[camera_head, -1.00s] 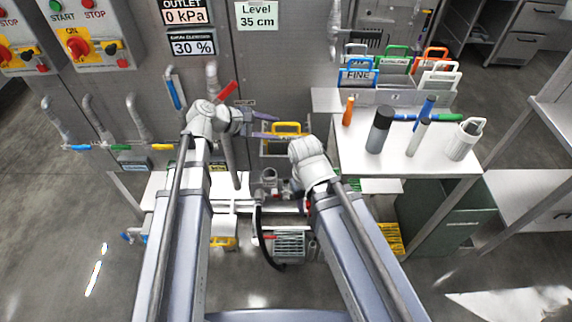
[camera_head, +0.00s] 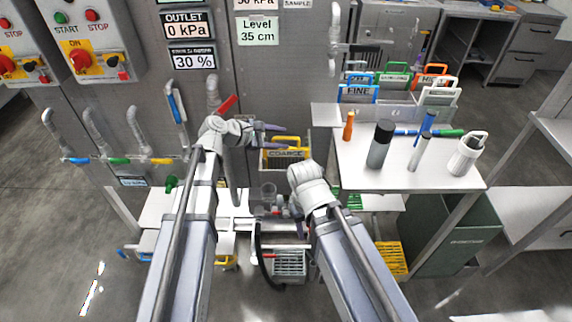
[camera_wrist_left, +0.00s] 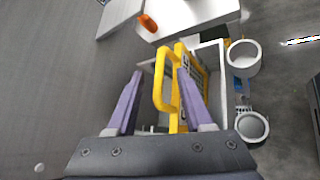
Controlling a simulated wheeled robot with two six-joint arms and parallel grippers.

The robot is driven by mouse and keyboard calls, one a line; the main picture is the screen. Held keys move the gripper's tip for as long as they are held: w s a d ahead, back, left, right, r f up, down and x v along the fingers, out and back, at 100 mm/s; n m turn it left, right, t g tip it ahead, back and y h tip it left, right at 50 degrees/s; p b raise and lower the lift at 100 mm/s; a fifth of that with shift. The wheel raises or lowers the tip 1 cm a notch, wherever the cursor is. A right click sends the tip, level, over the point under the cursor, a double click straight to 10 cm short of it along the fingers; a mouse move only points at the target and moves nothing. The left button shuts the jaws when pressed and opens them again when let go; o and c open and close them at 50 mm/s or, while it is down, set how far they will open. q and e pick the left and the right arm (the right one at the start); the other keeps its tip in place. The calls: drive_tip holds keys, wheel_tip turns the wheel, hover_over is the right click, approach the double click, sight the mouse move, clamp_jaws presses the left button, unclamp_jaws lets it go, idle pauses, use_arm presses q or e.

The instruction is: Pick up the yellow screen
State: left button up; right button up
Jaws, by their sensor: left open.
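The yellow screen (camera_head: 286,155), labelled COARSE, stands in a grey holder on the panel, with its handle upward. In the left wrist view its yellow handle loop (camera_wrist_left: 158,82) shows between the two purple fingers, and its mesh panel is partly hidden behind the right finger. My left gripper (camera_head: 284,135) is open at the handle; I cannot tell whether a finger touches it. My right wrist is to the right of and below the screen; its fingers are mostly hidden behind the wrist.
A white table (camera_head: 410,170) on the right holds an orange marker (camera_head: 349,125), a dark cylinder (camera_head: 380,144) and a white canister (camera_head: 467,154). More screens stand in a rack (camera_head: 390,97) behind. A red-handled valve (camera_head: 227,105) and pipe are just left of my left gripper.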

use_arm(q)
drive_tip(key=b+x, duration=0.1)
drive_tip(key=x, duration=0.2)
drive_tip(key=shift+a+r, duration=0.1)
drive_tip(key=shift+c, duration=0.3)
clamp_jaws()
idle(0.9)
